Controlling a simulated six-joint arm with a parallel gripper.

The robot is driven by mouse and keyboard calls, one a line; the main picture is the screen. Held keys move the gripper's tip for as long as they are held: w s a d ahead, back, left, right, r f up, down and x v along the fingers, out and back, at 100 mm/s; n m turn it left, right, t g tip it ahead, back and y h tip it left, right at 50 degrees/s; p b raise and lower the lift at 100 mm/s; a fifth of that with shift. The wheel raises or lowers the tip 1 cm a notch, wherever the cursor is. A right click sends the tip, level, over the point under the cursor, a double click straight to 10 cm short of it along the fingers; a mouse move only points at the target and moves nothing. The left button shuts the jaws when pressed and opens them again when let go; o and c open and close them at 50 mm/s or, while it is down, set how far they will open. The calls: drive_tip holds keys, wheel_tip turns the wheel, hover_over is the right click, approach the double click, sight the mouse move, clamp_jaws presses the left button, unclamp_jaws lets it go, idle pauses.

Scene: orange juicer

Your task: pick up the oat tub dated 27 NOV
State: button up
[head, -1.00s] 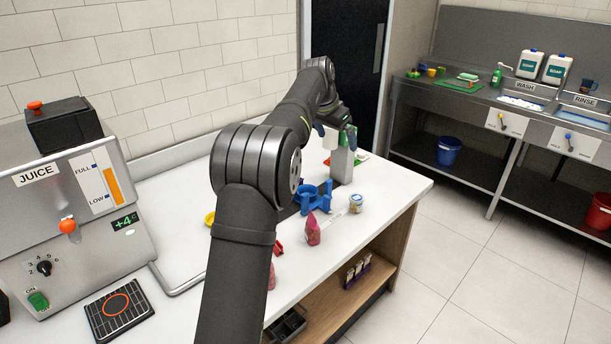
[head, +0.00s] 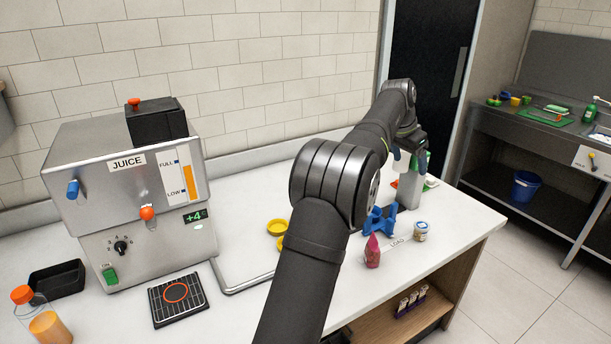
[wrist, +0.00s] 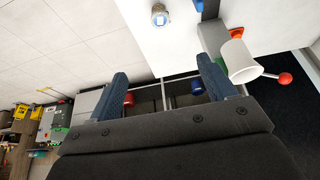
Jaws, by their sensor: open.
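A small tub (head: 420,231) with a pale body and blue marking stands upright on the white counter near its front edge in the head view. A similar small round tub (wrist: 160,16) shows at the top of the wrist view, apart from my fingers. No date can be read on it, so I cannot tell whether it is the oat tub dated 27 NOV. My gripper is open and empty in the wrist view (wrist: 162,76), its two blue fingers spread. In the head view it is largely hidden by my arm near a grey upright block at the counter's far end.
A blue holder (head: 379,221) and a pink bottle (head: 372,251) stand near the tub. The wrist view shows a white cup (wrist: 238,63) beside the right finger. Small cartons (head: 411,302) stand on the shelf below. The juice machine (head: 130,200) is at left.

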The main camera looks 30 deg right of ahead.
drive_tip(key=n+t, duration=0.2)
drive_tip(key=n, duration=0.4)
approach(422, 225)
drive_tip(key=shift+w+d+f+y, duration=0.2)
drive_tip(key=shift+w+d+f, duration=0.1)
drive_tip(key=shift+d+f, duration=0.25)
drive_tip(key=shift+w+d+f+y, duration=0.2)
drive_tip(key=shift+w+d+f, duration=0.15)
drive_tip(key=shift+d+f, duration=0.25)
drive_tip(key=shift+w+d+f, duration=0.1)
drive_tip(key=shift+f, duration=0.3)
drive_tip(key=x, duration=0.4)
drive_tip(key=shift+s+a+f, duration=0.25)
drive_tip(key=shift+s+f, duration=0.05)
drive_tip(key=shift+s, duration=0.1)
drive_tip(key=shift+w+d+f, duration=0.1)
drive_tip(key=shift+d+f, duration=0.1)
drive_tip(key=shift+f, duration=0.2)
drive_tip(key=c, duration=1)
